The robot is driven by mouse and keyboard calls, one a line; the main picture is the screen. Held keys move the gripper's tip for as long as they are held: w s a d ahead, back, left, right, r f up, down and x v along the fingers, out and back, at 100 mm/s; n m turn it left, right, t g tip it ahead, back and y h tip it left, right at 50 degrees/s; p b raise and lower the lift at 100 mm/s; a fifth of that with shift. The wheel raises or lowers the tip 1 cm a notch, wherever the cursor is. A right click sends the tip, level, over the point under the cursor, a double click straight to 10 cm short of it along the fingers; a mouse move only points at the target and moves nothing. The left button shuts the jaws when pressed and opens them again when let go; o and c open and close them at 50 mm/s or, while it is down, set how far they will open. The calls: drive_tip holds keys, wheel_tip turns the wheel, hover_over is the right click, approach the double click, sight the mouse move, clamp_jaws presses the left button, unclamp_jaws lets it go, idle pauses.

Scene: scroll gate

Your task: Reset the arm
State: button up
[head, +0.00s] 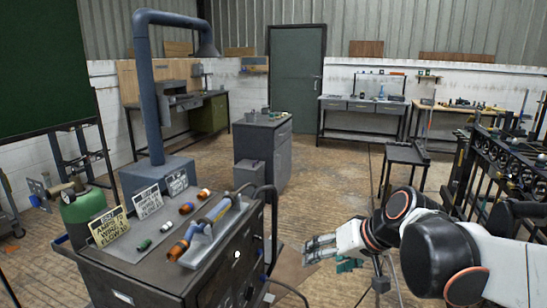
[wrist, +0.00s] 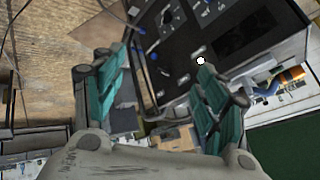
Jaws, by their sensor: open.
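My gripper (head: 322,248) is at the end of my white and black arm, which reaches in from the right in the head view. It hangs over the floor, just right of the dark workbench cart (head: 150,272), and is apart from it. In the wrist view my gripper (wrist: 158,85) shows its two teal-padded fingers spread wide, with nothing between them. The cart's dark side with its switches and cables lies beyond the fingers there.
A grey cabinet (head: 262,150) stands behind. A black gate-like rack (head: 500,160) is at right.

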drive_tip(key=s+d+f+h, duration=0.1)
drive_tip(key=s+d, duration=0.3)
drive_tip(key=s, duration=0.4)
drive_tip(key=s+d+f+t+h, duration=0.1)
drive_tip(key=s+d+h, duration=0.3)
drive_tip(key=s, duration=0.4)
drive_tip(key=shift+f+m, duration=0.15)
drive_tip(key=shift+m, duration=0.15)
